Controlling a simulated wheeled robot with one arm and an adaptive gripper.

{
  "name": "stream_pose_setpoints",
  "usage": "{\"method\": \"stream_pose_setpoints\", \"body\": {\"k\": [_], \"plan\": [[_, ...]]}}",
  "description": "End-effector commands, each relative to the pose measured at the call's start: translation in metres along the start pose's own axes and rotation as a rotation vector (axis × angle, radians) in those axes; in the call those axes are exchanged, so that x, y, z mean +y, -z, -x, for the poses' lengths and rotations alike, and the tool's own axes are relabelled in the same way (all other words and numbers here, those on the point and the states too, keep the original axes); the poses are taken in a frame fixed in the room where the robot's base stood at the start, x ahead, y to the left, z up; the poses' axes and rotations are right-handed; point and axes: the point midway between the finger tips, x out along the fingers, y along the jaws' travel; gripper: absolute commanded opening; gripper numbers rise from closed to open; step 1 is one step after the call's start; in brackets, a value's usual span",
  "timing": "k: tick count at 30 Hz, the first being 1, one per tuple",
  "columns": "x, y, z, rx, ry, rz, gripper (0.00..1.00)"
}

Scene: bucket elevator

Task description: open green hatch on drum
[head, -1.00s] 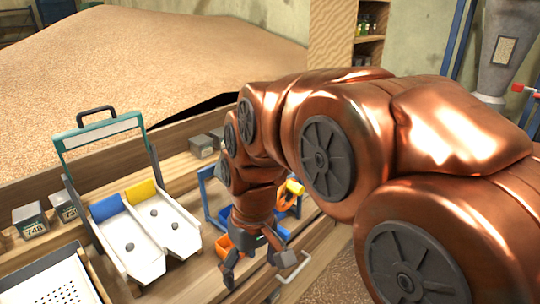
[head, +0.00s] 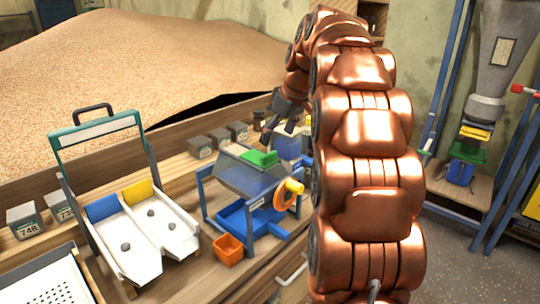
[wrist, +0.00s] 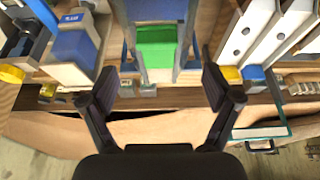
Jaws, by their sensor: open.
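The green hatch (head: 259,158) lies on top of the grey drum (head: 246,178), which sits in a blue frame with an orange ring handle (head: 288,195) on its right side. It looks shut. In the wrist view the green hatch (wrist: 156,48) shows ahead of my fingers, near the middle between them. My gripper (head: 280,127) is behind and above the drum, pointing down, apart from the hatch. In the wrist view its two fingers (wrist: 157,85) are spread wide with nothing between them.
A blue-topped box (head: 289,145) stands right behind the drum, close to my gripper. Several small grey tins (head: 219,138) line the bench's back edge. A white two-channel tray (head: 150,235) is left. A blue tray (head: 240,215) and an orange bin (head: 229,246) are below the drum.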

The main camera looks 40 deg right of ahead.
Motion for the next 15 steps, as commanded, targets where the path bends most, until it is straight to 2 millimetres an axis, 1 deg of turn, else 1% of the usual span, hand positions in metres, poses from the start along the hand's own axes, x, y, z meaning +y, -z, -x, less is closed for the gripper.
{"method": "stream_pose_setpoints", "body": {"k": [2,7,15], "plan": [[0.005,0.001,-0.001,0.003,-0.002,0.003,0.89],[0.005,0.002,-0.01,0.005,-0.002,0.004,0.89],[0.004,0.001,-0.043,0.001,0.0,0.003,0.89]]}}
